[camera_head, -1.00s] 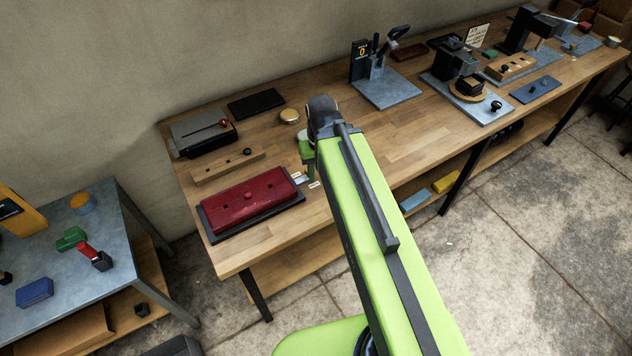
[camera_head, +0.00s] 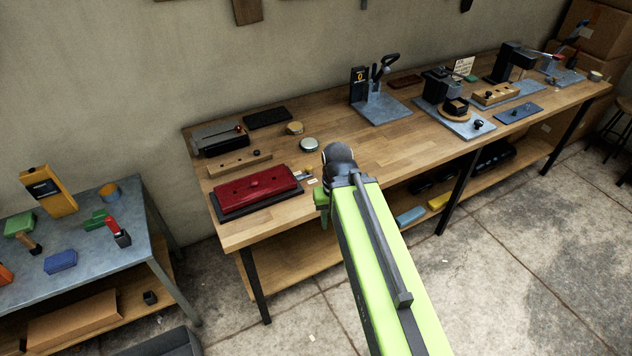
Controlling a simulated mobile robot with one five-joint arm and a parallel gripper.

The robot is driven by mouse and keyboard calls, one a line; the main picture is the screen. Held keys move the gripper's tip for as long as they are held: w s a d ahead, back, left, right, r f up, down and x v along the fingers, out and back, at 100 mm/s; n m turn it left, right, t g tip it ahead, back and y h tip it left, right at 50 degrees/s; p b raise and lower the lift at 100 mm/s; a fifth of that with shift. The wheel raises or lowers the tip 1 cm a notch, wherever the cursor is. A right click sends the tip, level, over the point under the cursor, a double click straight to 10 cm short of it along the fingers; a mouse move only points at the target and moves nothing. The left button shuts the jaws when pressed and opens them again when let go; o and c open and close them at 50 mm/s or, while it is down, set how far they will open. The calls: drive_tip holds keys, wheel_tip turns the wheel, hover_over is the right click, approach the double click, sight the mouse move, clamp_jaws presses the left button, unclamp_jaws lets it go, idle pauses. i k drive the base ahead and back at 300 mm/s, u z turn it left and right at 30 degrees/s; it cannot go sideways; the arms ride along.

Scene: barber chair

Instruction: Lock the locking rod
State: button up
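No part is plainly marked as the locking rod. A grey and black box (camera_head: 220,139) with a slim rod ending in a red knob (camera_head: 239,129) lies at the table's back left. In front of it is a wooden strip (camera_head: 232,165) with a black knob near its right end. A red block (camera_head: 255,187) with small holes sits on a dark base at the front left. My green arm reaches up from the bottom to the table's front edge. My gripper (camera_head: 323,206) is mostly hidden by the arm end, right of the red block; its fingers cannot be made out.
The wooden table (camera_head: 350,140) has clear room in its middle. A round silver-rimmed disc (camera_head: 309,144) and a small tin (camera_head: 295,128) lie behind my arm end. A grey stand with a handle (camera_head: 378,100) and other fixtures stand to the right. A metal side table (camera_head: 135,255) is at left.

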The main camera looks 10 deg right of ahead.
sight(308, 169)
drive_tip(key=u, duration=0.25)
drive_tip(key=i, duration=0.9)
drive_tip(key=u, duration=1.15)
drive_tip(key=k, duration=0.75)
drive_tip(key=u, duration=0.4)
drive_tip(key=i, duration=0.45)
drive_tip(key=z, duration=0.05)
